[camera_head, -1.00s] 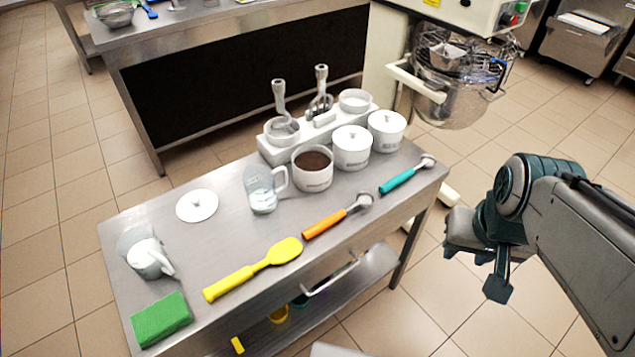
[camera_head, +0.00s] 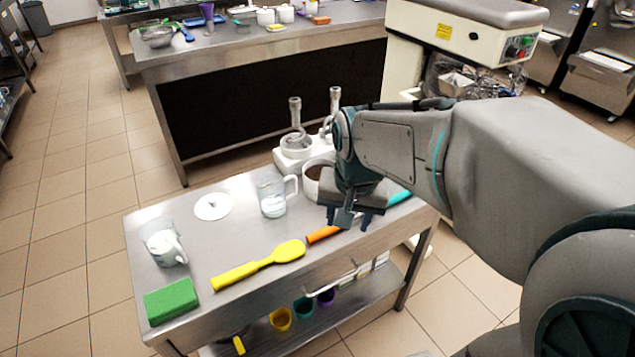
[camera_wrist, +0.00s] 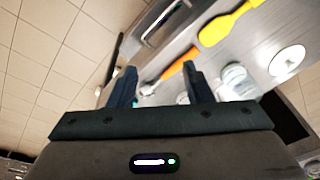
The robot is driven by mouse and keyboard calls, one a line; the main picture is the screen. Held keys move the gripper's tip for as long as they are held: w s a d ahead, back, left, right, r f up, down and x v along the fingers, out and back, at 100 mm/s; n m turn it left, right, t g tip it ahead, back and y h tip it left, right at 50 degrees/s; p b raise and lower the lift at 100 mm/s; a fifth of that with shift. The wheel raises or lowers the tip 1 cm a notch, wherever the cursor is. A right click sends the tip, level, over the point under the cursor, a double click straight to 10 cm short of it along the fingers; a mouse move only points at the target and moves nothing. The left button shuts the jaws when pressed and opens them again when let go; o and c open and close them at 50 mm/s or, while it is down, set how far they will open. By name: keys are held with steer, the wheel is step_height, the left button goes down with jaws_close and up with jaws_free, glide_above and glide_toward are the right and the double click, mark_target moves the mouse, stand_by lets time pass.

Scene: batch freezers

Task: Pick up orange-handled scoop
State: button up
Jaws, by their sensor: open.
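The orange-handled scoop (camera_head: 323,233) lies on the steel table near its front edge; in the head view my gripper hides its bowl end. My gripper (camera_head: 352,218) is over the right part of the table, above the scoop's right end. In the wrist view my gripper (camera_wrist: 160,82) is open and empty, and the orange handle (camera_wrist: 180,63) shows beyond and between the fingertips, apart from them. The head view does not show the exact height of my gripper over the table.
A yellow spatula (camera_head: 258,265) lies left of the scoop, and a teal-handled scoop (camera_head: 400,197) to its right, partly hidden. A glass jug (camera_head: 272,197), a pot of brown powder (camera_head: 314,180) and a white holder stand behind. A green sponge (camera_head: 171,301) lies front left.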

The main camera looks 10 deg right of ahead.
steer(key=w+f+m+g+p, duration=0.15)
steer(key=w+f+m, duration=0.25)
steer(key=w+m, duration=0.75)
steer(key=shift+n+g, duration=0.25)
steer(key=shift+n, duration=0.6)
steer(key=w+f, duration=0.1)
steer(key=f, duration=0.2)
steer(key=w+f, duration=0.1)
steer(key=f, duration=0.2)
steer(key=w+d+f, duration=0.1)
steer(key=f, duration=0.2)
steer(key=shift+w, duration=0.2)
steer(key=shift+s+d+f, duration=0.1)
steer(key=shift+s+f, duration=0.05)
steer(key=shift+f, duration=1.2)
steer(key=shift+s+d+f, duration=0.1)
steer(key=shift+s+f, duration=0.05)
steer(key=shift+f, duration=1.2)
jaws_close()
